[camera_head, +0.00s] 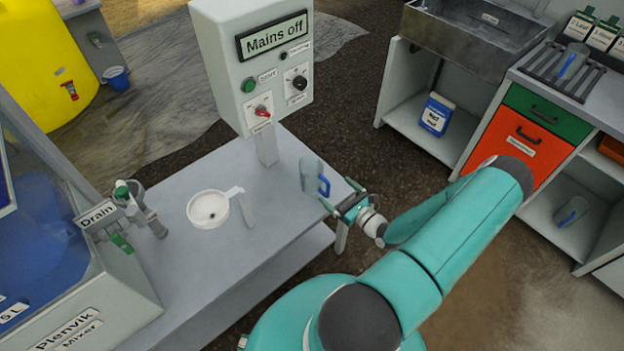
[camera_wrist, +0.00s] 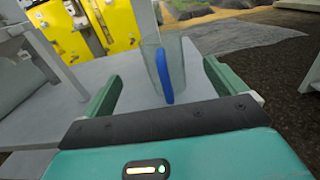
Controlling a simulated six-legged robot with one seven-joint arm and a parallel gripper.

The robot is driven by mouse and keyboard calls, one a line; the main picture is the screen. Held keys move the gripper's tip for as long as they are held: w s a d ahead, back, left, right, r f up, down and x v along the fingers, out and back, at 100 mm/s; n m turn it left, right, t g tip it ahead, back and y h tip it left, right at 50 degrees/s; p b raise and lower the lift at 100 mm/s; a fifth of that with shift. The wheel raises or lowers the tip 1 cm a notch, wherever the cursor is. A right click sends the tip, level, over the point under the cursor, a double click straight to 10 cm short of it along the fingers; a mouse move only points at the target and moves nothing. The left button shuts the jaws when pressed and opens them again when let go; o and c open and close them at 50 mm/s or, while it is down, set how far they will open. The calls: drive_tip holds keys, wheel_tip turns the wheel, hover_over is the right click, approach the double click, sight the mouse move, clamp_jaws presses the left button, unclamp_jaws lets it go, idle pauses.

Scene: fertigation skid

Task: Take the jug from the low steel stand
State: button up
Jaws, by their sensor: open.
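The jug is a clear grey vessel with a blue handle. In the head view the jug (camera_head: 311,176) stands upright near the right end of the low steel stand (camera_head: 285,200). My gripper (camera_head: 343,200) is open just to the right of it, on the handle side. In the wrist view the jug (camera_wrist: 152,68) is ahead, between the directions of the two open green fingers of my gripper (camera_wrist: 160,85), with its blue handle facing me. I cannot tell whether a finger touches it.
A white funnel ring (camera_head: 209,209) and the drain valve (camera_head: 122,205) are on the stand's left. The "Mains off" control box (camera_head: 253,70) rises on a post behind the jug. A sink bench (camera_head: 470,40) with drawers stands at the right, beyond bare floor.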

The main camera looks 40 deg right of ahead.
sight(320, 176)
drive_tip(key=w, duration=0.9)
drive_tip(key=shift+w, duration=0.25)
drive_tip(key=c, duration=1.4)
drive_tip(key=shift+r, duration=0.1)
